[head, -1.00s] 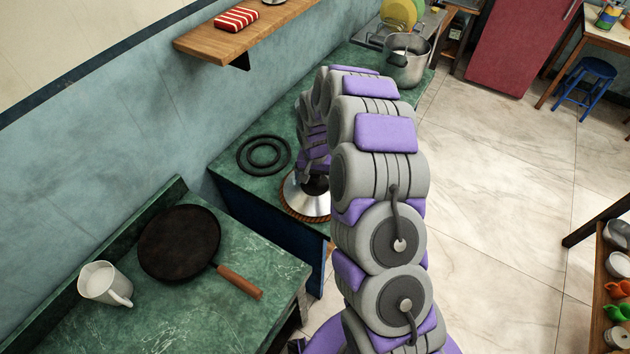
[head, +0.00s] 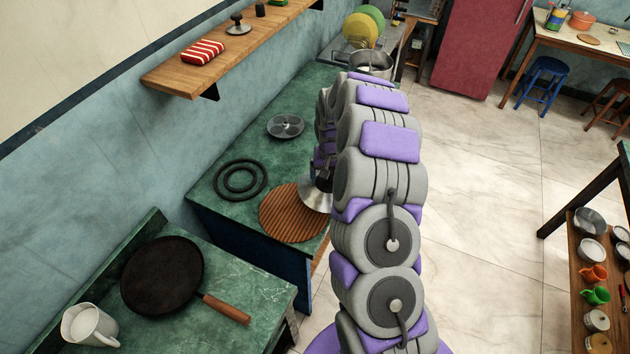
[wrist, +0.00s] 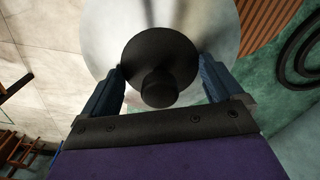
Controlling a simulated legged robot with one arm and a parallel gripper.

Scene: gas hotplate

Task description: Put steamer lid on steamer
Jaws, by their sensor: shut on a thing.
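The silver steamer lid (head: 316,196) hangs from my gripper near the right edge of a round brown ribbed mat, partly hidden by my arm. In the wrist view the lid (wrist: 105,30) fills the top middle, with its black knob (wrist: 160,88) between the blue fingers of my gripper (wrist: 161,68). The fingers are shut on the knob. A steel pot (head: 372,63), apparently the steamer, stands at the far end of the green counter; my arm hides its lower part.
The brown mat (head: 290,213) lies bare beside black rings (head: 240,179) and a grey metal disc (head: 285,126) on the counter. A wooden shelf (head: 235,50) is on the wall. A pan (head: 162,274) and a jug (head: 88,325) are nearer. Tiled floor at right is open.

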